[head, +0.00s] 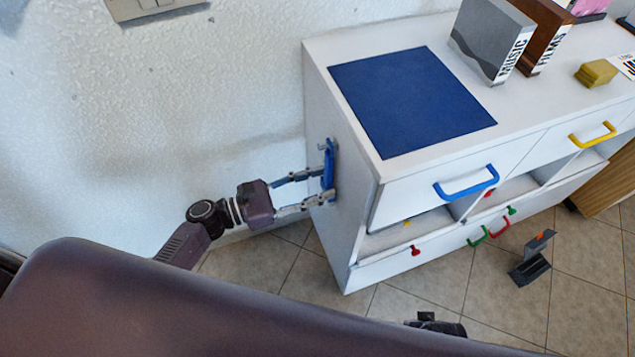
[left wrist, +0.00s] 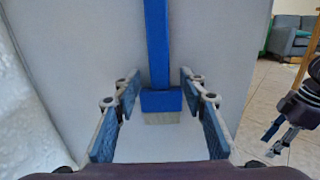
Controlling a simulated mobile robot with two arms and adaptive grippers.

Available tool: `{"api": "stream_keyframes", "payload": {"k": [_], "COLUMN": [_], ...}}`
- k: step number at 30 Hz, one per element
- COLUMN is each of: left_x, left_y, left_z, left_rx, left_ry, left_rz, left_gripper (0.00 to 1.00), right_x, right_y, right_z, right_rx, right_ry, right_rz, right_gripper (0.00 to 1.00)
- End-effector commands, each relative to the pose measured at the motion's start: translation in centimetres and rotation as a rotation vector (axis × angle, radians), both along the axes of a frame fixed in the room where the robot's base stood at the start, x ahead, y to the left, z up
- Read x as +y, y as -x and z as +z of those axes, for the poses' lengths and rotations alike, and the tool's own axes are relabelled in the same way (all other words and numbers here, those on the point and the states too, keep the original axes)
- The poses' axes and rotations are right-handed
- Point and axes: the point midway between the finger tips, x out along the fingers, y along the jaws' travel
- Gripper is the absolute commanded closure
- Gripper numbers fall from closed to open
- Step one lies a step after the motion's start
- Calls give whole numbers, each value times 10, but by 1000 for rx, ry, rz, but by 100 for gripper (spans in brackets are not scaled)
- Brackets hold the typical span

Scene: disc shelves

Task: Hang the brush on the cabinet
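The blue brush (head: 329,163) is upright against the side panel of the white cabinet (head: 345,225), by a small grey hook (head: 334,144) near its top. Whether the brush is caught on the hook is unclear. In the left wrist view the brush (left wrist: 160,98) has a long blue handle and pale bristles at the bottom. My left gripper (head: 326,184) is at the lower part of the brush. Its fingers (left wrist: 159,88) are spread on both sides, with gaps to the brush. My right gripper (left wrist: 279,140) shows small at the right; its opening is unclear.
The drawer has a blue handle (head: 466,183). A dark grey object (head: 530,262) stands on the tiled floor. A white wall is left of the cabinet.

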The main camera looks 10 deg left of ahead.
Motion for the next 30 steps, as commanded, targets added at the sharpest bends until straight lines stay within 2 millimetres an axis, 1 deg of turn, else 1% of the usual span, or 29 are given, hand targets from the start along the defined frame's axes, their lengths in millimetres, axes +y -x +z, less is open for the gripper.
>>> {"api": "stream_keyframes", "payload": {"k": [5,8,11,18,21,24,30], "left_x": [2,10,25,68,82,92,100], "left_y": [1,7,17,46,55,62,67], "left_z": [-1,-2,-2,-3,-3,-3,-2], "left_rx": [1,3,3,4,3,2,0], "left_ry": [-2,-3,-3,-2,-2,-1,0], "left_rz": [1,2,2,2,1,1,0], "left_gripper": [62,62,62,62,62,62,62], "right_x": [-1,0,0,0,0,0,0], "right_y": [-3,-2,-1,-1,0,0,0], "right_z": [1,1,0,0,0,0,0], "right_rx": [-3,-3,-2,-1,-1,0,0], "right_ry": [1,1,0,0,0,0,0], "right_rz": [2,1,1,1,1,0,0], "right_gripper": [60,60,60,60,60,60,60]}}
